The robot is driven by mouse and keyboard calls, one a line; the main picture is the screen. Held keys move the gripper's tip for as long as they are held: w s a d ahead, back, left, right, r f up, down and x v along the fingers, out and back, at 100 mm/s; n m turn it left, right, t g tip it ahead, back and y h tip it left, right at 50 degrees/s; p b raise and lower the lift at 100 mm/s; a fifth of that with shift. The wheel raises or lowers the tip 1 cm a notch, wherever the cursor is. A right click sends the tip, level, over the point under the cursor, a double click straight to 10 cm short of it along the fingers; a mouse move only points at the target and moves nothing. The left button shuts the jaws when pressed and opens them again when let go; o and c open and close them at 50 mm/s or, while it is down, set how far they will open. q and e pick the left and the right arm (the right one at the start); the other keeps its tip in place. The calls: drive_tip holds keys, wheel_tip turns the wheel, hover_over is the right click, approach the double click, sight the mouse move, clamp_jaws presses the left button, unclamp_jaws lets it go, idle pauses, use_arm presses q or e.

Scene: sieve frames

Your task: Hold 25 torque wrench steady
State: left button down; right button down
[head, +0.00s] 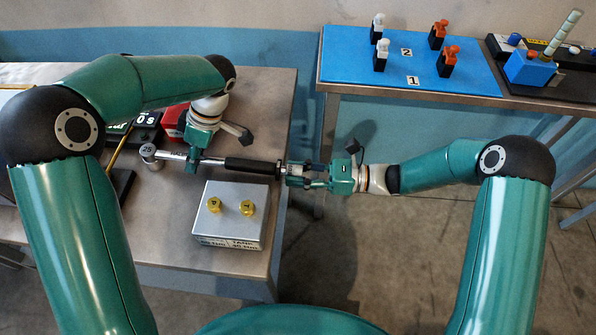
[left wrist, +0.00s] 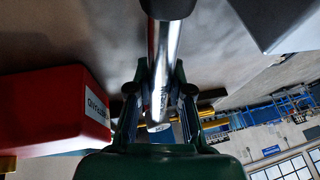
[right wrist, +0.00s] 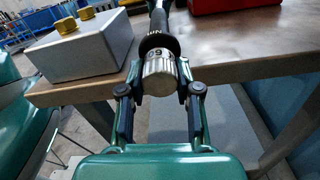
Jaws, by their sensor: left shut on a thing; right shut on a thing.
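The torque wrench (head: 250,165) lies level across the right part of the left table, with a 25 mark on its round head at the left end. It has a chrome shaft, a black grip and a silver end knob. My left gripper (head: 193,161) is shut on the chrome shaft near the head; the shaft (left wrist: 163,60) also runs between its fingers in the left wrist view. My right gripper (head: 287,170) is shut at the end knob, past the table edge. In the right wrist view the marked silver knob (right wrist: 159,75) sits between its fingertips (right wrist: 158,90).
A grey tank box (head: 228,228) with two yellow caps stands just in front of the wrench. A red box (head: 174,121) is behind my left gripper. A blue mat (head: 410,65) with small black, white and orange pieces lies on the second table. A gap separates the tables.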

drive_tip(key=shift+m, duration=0.4)
drive_tip(key=c, duration=0.8)
unclamp_jaws()
drive_tip(key=d, duration=1.2)
drive_tip(key=shift+w+f, duration=0.1)
drive_tip(key=shift+w, duration=0.05)
use_arm(q)
drive_tip(key=c, duration=1)
unclamp_jaws()
